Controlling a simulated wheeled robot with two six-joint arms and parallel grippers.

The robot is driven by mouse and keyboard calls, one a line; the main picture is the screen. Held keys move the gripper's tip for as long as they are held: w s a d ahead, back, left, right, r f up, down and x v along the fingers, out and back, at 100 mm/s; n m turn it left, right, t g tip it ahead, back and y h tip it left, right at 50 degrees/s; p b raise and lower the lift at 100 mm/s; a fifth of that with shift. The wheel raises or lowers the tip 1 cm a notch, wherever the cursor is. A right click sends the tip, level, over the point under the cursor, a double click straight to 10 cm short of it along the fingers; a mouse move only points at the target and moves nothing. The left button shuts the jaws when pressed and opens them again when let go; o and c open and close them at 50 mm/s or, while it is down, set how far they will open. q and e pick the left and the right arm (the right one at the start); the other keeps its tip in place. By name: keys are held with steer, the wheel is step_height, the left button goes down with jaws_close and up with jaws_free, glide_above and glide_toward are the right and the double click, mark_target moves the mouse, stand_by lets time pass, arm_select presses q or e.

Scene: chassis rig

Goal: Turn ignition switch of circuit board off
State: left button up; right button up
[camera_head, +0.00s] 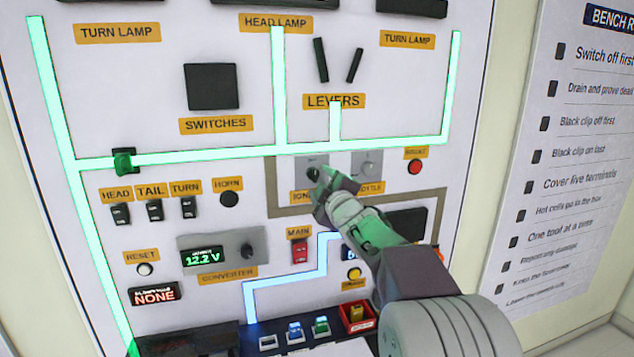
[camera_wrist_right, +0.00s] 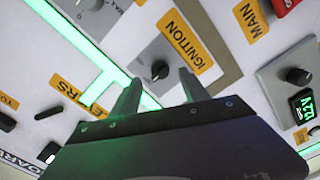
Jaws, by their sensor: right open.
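The circuit board (camera_head: 230,150) is an upright white panel with glowing green strips. The ignition switch (camera_head: 313,173) is a small black knob on a grey plate, left of the throttle plate; its label is partly hidden by my right gripper. My right gripper (camera_head: 324,188) is at the switch in the head view. In the right wrist view the ignition knob (camera_wrist_right: 159,70) sits just beyond and between the two open fingers (camera_wrist_right: 161,92). No contact with the knob can be made out. My left gripper is not in view.
Near the switch are the throttle plate (camera_head: 367,164), the red button (camera_head: 415,167), the red MAIN switch (camera_head: 300,251) and the converter box (camera_head: 222,247). Levers (camera_head: 337,61) stick out above. A printed rules sheet (camera_head: 572,150) hangs at the right.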

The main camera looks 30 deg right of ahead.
steer(key=v, duration=0.4)
steer(key=shift+s, duration=0.1)
steer(key=w+a+f+n+g+y, duration=0.15)
steer(key=a+f+y, duration=0.25)
steer(key=a+f, duration=0.45)
steer(key=s+a+f+m+g, duration=0.2)
steer(key=a+f+m+g, duration=0.3)
steer(key=f, duration=0.8)
steer(key=s+a+f+m+g, duration=0.2)
steer(key=s+f+g, duration=0.3)
steer(key=s+f, duration=0.4)
steer(key=s+a+f+m+g, duration=0.2)
steer(key=s+f+m+g, duration=0.2)
steer(key=s+f, duration=0.5)
steer(key=s, duration=0.5)
steer(key=shift+s+a+f+g+y, duration=0.25)
steer(key=shift+s+f+g+y, duration=0.05)
steer(key=shift+s+f+g, duration=0.05)
